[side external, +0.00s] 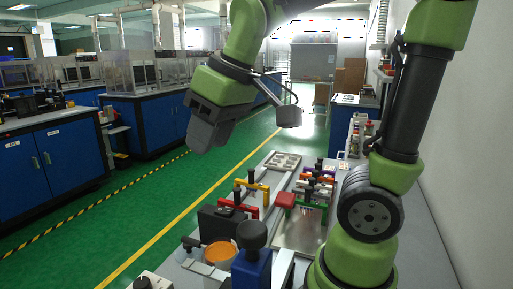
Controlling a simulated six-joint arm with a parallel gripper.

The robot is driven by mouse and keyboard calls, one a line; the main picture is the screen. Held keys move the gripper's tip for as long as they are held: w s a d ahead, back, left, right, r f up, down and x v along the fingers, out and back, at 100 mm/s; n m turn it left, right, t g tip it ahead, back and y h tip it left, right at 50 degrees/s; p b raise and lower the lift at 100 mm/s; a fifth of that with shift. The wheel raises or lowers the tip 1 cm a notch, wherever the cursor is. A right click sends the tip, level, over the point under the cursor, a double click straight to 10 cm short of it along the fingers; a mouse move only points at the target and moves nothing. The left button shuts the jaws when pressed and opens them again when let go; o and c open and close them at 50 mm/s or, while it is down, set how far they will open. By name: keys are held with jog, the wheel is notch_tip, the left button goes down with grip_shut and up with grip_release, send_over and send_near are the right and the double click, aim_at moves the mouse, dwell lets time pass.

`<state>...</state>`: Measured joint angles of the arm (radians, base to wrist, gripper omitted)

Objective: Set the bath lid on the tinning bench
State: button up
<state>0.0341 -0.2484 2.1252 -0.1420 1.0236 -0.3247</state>
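My gripper (207,132) is a dark grey block at the end of my green arm, high above the left edge of the bench. Its fingers are seen from an angle that does not show whether they are apart, and I see nothing clearly held. The grey bench (415,235) runs along the right side, below my gripper. A round container with an orange top (220,252) stands at its near end. Beside it, a dark round knob (252,234) sits above a blue block (251,270). I cannot tell for certain which piece is the bath lid.
A metal tray (298,235) lies in the middle, with more coloured clamps behind. Blue cabinets (45,158) stand left, across the open green floor.

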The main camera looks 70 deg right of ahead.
jog(key=s+a+m+t+y, duration=0.1)
jog(key=s+a+m+t, duration=0.1)
jog(key=s, duration=0.6)
jog(key=shift+f+m+t, duration=0.2)
jog(key=shift+m+t, duration=0.2)
jog(key=shift+m, duration=0.3)
